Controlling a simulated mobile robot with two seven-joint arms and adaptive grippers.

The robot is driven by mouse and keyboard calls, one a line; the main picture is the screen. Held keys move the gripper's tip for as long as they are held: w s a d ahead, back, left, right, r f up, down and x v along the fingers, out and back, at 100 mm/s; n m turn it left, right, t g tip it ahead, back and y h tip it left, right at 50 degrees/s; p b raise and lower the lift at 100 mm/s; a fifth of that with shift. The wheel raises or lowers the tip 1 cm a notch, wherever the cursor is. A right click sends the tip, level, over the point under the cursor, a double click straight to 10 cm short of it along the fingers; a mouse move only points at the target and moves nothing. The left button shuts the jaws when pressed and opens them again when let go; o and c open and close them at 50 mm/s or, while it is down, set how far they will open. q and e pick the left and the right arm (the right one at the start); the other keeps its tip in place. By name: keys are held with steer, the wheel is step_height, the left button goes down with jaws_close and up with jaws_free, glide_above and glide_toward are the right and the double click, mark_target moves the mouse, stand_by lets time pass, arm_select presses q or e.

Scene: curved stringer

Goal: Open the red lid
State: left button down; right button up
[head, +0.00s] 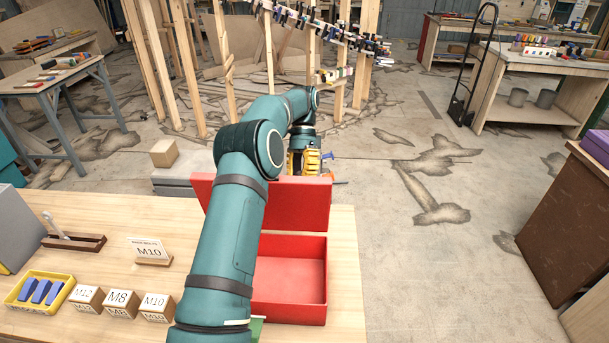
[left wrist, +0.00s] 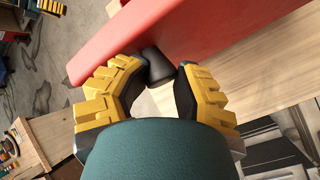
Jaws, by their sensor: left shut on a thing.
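The red lid (head: 300,205) stands raised, roughly upright, at the far edge of the red box (head: 290,313), whose inside is visible and looks empty. My left arm covers the left part of the lid and box. My left gripper (head: 306,162), with yellow fingers, is behind the lid's upper edge. In the left wrist view, the lid (left wrist: 205,35) crosses the top and a dark knob (left wrist: 157,77) on it sits between the fingers of the gripper (left wrist: 161,72), which is shut on it. My right gripper is not in view.
The box stands at the right end of a wooden table (head: 110,215). A yellow tray of blue pieces (head: 40,290), labelled blocks (head: 122,302) and an M10 sign (head: 151,250) are to the left. Open floor lies right of the table. A brown cabinet (head: 570,225) stands far right.

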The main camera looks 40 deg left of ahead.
arm_select(q)
steer(key=shift+a+f, duration=0.1)
steer(key=shift+f, duration=0.5)
steer(key=c, duration=0.6)
jaws_free()
steer(key=shift+c, duration=0.2)
steer(key=shift+w+r, duration=0.1)
steer(key=shift+r, duration=0.1)
